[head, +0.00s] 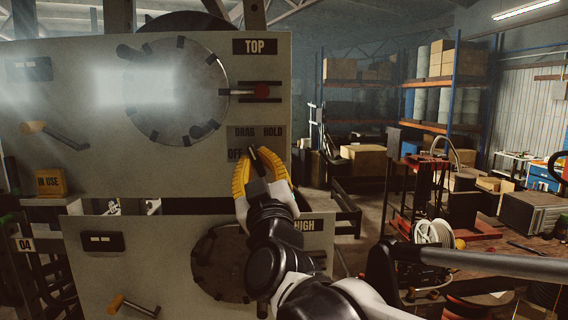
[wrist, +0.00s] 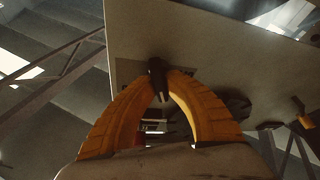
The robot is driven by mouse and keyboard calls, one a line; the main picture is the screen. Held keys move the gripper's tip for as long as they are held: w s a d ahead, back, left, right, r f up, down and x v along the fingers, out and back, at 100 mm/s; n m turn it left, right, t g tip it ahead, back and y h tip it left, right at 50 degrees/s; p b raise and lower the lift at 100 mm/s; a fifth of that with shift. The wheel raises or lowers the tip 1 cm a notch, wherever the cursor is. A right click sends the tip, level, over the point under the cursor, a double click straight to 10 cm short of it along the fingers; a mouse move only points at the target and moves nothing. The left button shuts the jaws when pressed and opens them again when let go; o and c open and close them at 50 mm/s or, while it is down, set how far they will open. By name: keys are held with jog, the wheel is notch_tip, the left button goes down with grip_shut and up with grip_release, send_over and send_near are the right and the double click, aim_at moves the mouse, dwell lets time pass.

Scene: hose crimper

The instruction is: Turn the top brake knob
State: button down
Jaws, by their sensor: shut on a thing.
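The top brake knob is a small black knob on the upper grey panel, under the TOP label (head: 262,46). Labels OFF, DRAG and HOLD (head: 273,132) stand around it. My gripper (head: 257,162) has yellow curved fingers and reaches the panel from the front, covering most of the knob. In the wrist view, the fingertips of my gripper (wrist: 160,80) close in on both sides of the dark knob (wrist: 157,68) and are shut on it. The knob's exact pointing direction is hard to tell behind the fingers.
A lower panel (head: 85,250) with a HIGH label and an orange-ended handle (head: 117,303) sits below. Shelves with boxes (head: 357,70) and a hose reel (head: 433,234) stand right.

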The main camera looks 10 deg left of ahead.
jog(key=m+t+h+b, duration=0.1)
jog(key=m+h, duration=0.1)
jog(key=m, duration=0.2)
jog(key=m+h+b, duration=0.1)
jog(key=m+h, duration=0.1)
jog(key=m, duration=0.1)
jog(key=shift+m+t, duration=0.4)
jog(key=m+h, duration=0.2)
jog(key=m, duration=0.1)
jog(key=m+h, duration=0.1)
jog(key=m, duration=0.3)
jog(key=shift+d+h+b, duration=0.1)
jog(key=shift+h+b, duration=0.25)
jog(key=shift+h, duration=0.05)
jog(key=shift+m, duration=0.4)
jog(key=c, duration=1.4)
grip_release()
jog(key=shift+c, duration=0.2)
jog(key=v, duration=1.2)
jog(key=shift+r, duration=0.2)
